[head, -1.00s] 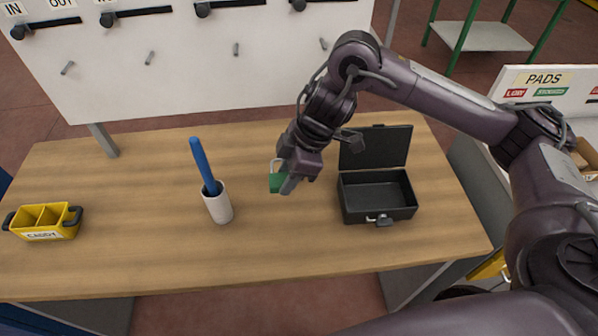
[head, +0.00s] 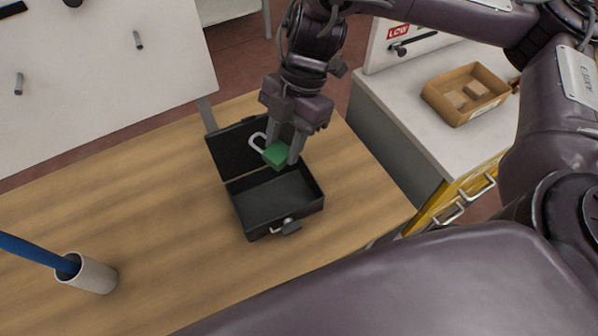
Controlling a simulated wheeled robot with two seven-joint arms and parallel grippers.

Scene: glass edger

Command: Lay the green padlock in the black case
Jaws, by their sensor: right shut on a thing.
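The green padlock (head: 276,156) with its pale shackle is held between the fingers of my right gripper (head: 284,150). It hangs above the rear part of the open black case (head: 240,211), in front of its raised lid (head: 228,151). The case's inside looks empty, and its latch (head: 287,227) faces the front. The gripper and padlock hide part of the lid and the case's back edge. My left gripper is not in view.
A white board (head: 100,80) stands behind. At right, a white counter (head: 400,125) holds a cardboard box (head: 440,101).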

